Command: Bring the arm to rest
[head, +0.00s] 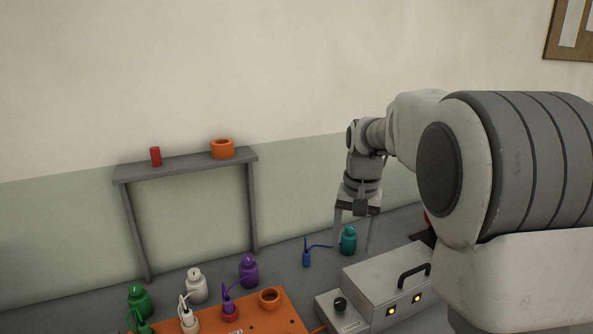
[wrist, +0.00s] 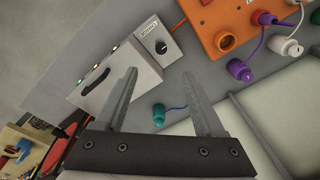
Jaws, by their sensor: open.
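My gripper (head: 355,228) hangs pointing down over the bench near the wall, behind the grey metal box. Its fingers are apart with nothing between them. In the wrist view my gripper (wrist: 167,100) shows both fingers spread. A teal bottle (head: 348,241) stands on the bench between or just behind the fingers in the head view. In the wrist view the teal bottle (wrist: 158,115) shows between the fingers but beyond them. A blue tube tip (head: 306,254) stands beside it, joined by a thin blue line. I cannot tell how high the fingertips are above the bench.
The grey box (head: 385,285) with a knob and lit lamps stands in front of my gripper. A grey shelf frame (head: 185,165) carries a red cylinder (head: 155,156) and an orange ring (head: 222,149).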

